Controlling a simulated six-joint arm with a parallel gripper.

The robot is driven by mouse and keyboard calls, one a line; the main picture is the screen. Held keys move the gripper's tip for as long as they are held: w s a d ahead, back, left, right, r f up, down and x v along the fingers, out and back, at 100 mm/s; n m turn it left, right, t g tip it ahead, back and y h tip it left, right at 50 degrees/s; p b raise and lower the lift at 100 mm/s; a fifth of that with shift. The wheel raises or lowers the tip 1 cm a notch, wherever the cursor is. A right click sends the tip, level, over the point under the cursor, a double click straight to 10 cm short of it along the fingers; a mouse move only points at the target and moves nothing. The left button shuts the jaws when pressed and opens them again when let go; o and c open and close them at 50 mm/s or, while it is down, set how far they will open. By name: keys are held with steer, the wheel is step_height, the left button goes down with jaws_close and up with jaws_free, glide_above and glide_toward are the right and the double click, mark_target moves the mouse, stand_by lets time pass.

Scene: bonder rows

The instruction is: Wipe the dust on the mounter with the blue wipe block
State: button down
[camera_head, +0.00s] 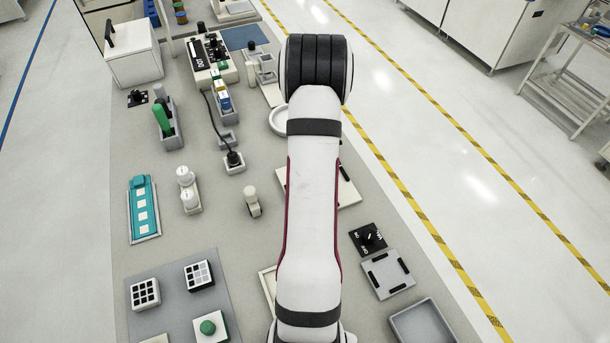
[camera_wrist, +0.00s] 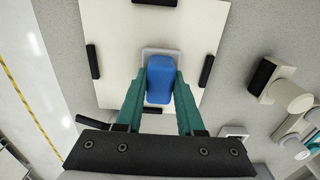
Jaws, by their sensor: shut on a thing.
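In the wrist view my gripper (camera_wrist: 160,88) has teal fingers shut on the blue wipe block (camera_wrist: 161,72). The block is over a white square plate (camera_wrist: 195,28) with black strips along its edges, which I take to be the mounter. A pale grey-white patch (camera_wrist: 147,51) shows around the block's far end; I cannot tell if it is dust. Whether the block touches the plate is unclear. In the head view my arm hides the gripper and block, and only part of a white plate (camera_head: 348,188) shows beside the arm.
A black-tipped white cylindrical fixture (camera_wrist: 287,94) stands right of the plate in the wrist view. In the head view, a black switch panel (camera_head: 368,238), a grey plate with black strips (camera_head: 389,274) and a grey tray (camera_head: 422,326) lie right of my arm. A teal strip holder (camera_head: 143,207) lies left.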

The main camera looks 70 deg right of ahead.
steer(key=shift+s+d+f, duration=0.15)
steer(key=shift+s+d, duration=1)
steer(key=shift+s, duration=0.15)
steer(key=shift+a, duration=0.2)
steer(key=shift+w+a+r, duration=0.2)
steer(key=shift+w+a, duration=1)
steer(key=shift+w, duration=0.05)
steer(key=shift+w+a+f, duration=0.15)
steer(key=shift+w+a, duration=1.05)
steer(key=shift+a, duration=0.05)
steer(key=shift+s+d+f, duration=0.1)
steer(key=shift+s+d, duration=1.25)
steer(key=shift+s, duration=0.05)
steer(key=shift+s+d, duration=1.1)
steer(key=shift+d, duration=0.05)
steer(key=shift+r, duration=0.2)
